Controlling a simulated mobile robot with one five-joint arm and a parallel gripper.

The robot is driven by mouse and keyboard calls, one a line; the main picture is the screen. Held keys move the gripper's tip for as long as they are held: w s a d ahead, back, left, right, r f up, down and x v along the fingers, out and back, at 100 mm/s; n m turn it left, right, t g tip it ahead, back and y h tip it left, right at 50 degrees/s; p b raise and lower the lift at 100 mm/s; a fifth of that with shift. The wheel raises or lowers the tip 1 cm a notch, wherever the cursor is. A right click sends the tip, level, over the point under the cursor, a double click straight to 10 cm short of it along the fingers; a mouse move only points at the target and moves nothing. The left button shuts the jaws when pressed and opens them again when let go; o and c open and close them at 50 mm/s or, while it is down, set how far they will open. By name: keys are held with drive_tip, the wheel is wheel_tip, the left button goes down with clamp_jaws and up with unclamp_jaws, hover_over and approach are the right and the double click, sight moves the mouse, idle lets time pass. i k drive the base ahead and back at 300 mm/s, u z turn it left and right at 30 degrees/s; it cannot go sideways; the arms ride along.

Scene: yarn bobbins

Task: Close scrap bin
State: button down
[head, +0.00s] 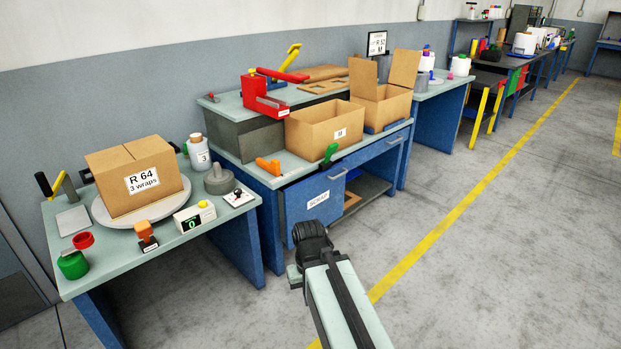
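The scrap bin (318,200) has a blue front with a white SCRAP label, low on the left side of the middle workbench. A light handle shows near its upper right. I cannot tell from this angle how far its front stands out from the bench.
The middle workbench (288,163) carries open cardboard boxes (323,126), a red tool (264,97) and an orange tool (267,166). The left bench (67,222) holds a closed box (137,177) on a turntable. Grey floor (480,240) with a yellow line is clear at right.

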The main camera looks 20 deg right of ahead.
sight(318, 195)
drive_tip(key=u, duration=0.15)
drive_tip(key=i, duration=1.15)
drive_tip(key=u, duration=0.7)
drive_tip(key=k, duration=0.85)
drive_tip(key=u, duration=0.15)
drive_tip(key=i, duration=1.4)
drive_tip(key=z, duration=0.05)
